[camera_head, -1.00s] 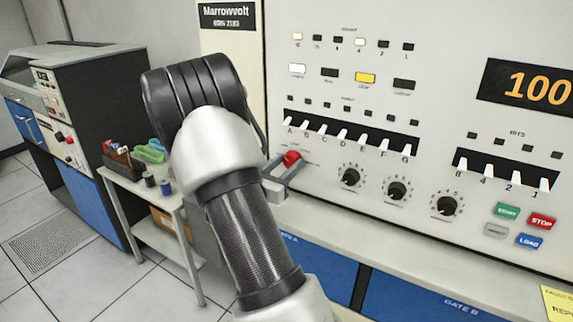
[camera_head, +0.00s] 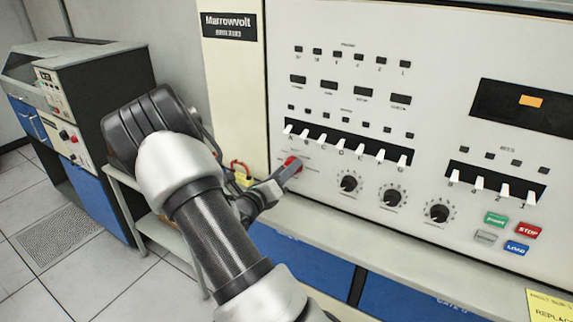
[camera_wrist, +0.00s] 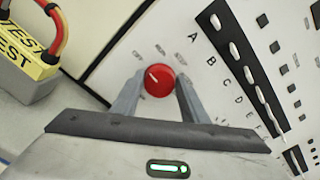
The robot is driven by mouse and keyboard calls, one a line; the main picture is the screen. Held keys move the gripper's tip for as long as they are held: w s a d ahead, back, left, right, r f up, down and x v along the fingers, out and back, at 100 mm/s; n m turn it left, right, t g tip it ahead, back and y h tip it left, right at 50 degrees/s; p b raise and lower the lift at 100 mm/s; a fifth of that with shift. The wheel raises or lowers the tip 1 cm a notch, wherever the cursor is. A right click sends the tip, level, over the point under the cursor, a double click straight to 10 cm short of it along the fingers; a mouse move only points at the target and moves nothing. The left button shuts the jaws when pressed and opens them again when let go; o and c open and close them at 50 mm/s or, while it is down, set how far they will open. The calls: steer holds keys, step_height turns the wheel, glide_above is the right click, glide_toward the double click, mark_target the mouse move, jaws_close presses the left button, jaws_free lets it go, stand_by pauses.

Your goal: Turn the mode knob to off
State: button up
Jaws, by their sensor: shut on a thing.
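The mode knob (camera_head: 292,166) is red and round, on the pale panel left of the small black dials. In the wrist view, the knob (camera_wrist: 159,81) sits between the two fingertips, and its white pointer mark slants up-left towards the leftmost small label, which is too blurred to read surely. My gripper (camera_wrist: 157,92) is shut on the knob, with one grey finger on each side. In the head view, my gripper (camera_head: 282,178) reaches the panel from the left and partly hides the knob.
A row of white lettered switches (camera_head: 348,143) lies just above and right of the knob. A yellow block marked TEST (camera_wrist: 22,65) with a red lead stands left of my gripper. The display (camera_head: 530,101) shows only a small orange bar. The panel's lamps look dark.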

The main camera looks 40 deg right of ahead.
steer(key=shift+n+p, duration=0.4)
steer(key=shift+n, duration=0.2)
steer(key=o, duration=1)
steer(key=b+v, duration=0.1)
steer(key=v, duration=1.6)
steer(key=shift+s+a+b, duration=0.15)
steer(key=shift+a+b, duration=0.1)
steer(key=shift+b, duration=0.1)
